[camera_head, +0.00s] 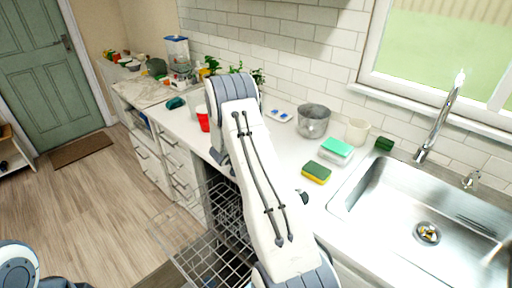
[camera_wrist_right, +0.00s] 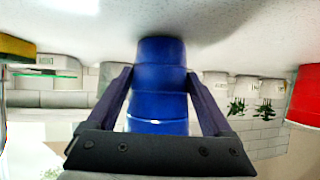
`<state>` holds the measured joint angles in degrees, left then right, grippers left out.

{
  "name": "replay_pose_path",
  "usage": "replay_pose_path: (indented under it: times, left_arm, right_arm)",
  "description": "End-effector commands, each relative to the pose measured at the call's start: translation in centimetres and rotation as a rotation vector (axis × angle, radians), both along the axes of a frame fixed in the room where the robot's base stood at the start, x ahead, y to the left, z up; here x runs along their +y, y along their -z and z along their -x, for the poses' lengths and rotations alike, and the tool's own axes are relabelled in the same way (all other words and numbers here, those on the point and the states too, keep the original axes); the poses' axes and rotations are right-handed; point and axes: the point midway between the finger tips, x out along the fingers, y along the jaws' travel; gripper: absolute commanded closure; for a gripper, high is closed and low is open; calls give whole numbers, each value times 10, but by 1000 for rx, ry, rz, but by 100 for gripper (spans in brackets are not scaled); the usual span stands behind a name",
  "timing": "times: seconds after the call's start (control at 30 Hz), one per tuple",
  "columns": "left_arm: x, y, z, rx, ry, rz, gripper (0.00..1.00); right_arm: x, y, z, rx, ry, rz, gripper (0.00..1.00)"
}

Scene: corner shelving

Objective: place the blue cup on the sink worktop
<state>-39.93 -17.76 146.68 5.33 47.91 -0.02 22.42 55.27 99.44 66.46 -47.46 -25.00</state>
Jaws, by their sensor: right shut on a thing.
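The blue cup (camera_wrist_right: 158,85) is between the two fingers of my right gripper (camera_wrist_right: 158,95) in the right wrist view, which looks upside down. The gripper is shut on the cup's sides. The cup's end meets or nearly meets the white worktop (camera_wrist_right: 240,30); I cannot tell whether it touches. In the head view my right arm hides the cup and most of the gripper. The sink worktop (camera_head: 285,150) runs along the tiled wall to the sink (camera_head: 400,205). My left gripper is out of view.
A red cup (camera_head: 203,118) stands left of my right arm. A metal pot (camera_head: 313,121), a white cup (camera_head: 357,131), a green-lidded box (camera_head: 336,149) and a yellow-green sponge (camera_head: 316,173) stand right of it. An open dishwasher rack (camera_head: 190,235) is below the worktop.

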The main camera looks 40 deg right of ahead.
Motion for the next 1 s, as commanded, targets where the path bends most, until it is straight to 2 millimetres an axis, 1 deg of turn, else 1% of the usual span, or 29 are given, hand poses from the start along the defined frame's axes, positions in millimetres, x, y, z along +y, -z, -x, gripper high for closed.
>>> replay_pose_path:
  times: [0.03, 0.07, 0.1, 0.3, 0.4, 0.47, 0.57, 0.8, 0.9, 1.0]
  left_arm:
    - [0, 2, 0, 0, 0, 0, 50]
    - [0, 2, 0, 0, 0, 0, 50]
    - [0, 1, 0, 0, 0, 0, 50]
    - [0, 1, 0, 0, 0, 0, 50]
    - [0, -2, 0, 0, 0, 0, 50]
    - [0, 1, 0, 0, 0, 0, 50]
    - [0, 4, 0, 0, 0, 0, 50]
    - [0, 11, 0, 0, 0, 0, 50]
    - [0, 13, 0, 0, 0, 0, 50]
    - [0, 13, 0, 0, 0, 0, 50]
  right_arm:
    - [0, 3, 0, 1, 0, 0, 75]
    - [0, 3, 0, 0, 0, 0, 11]
    - [0, 2, 0, 0, 0, 0, 0]
    - [0, 2, 0, 0, 0, 0, 0]
    - [0, -3, 0, 0, 0, 0, 0]
    - [5, -4, 1, 0, -2, 0, 0]
    - [19, -11, 4, -1, -3, 0, 0]
    - [63, -37, 18, -2, -5, 1, 0]
    - [79, -46, 23, 0, -4, 0, 0]
    - [91, -53, 27, 0, -4, 0, 0]
